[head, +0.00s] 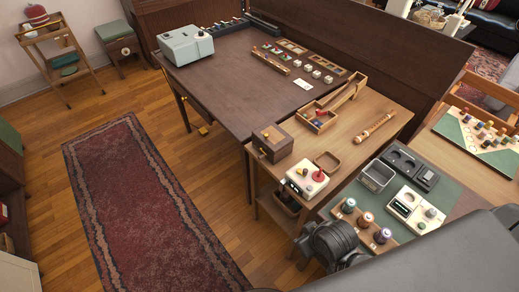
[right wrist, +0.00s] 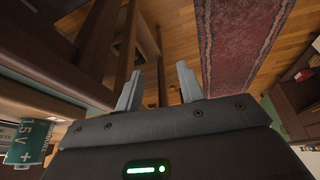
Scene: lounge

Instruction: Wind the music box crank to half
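The music box (head: 272,143) looks to be the small dark wooden box at the left end of the light wooden table. A small brass-coloured part (head: 263,151) on its near left side may be the crank; its angle is too small to tell. My right gripper (right wrist: 160,88) is open and empty in the right wrist view. Its two grey fingers stand well apart over the floor, beside wooden furniture legs. The music box cannot be made out in that view. A dark part of my arm shows low in the head view. My left gripper is not in view.
A flute (head: 374,129) lies behind. A green battery (right wrist: 35,141) shows close at left in the right wrist view. The floor around the red rug (head: 150,205) is clear.

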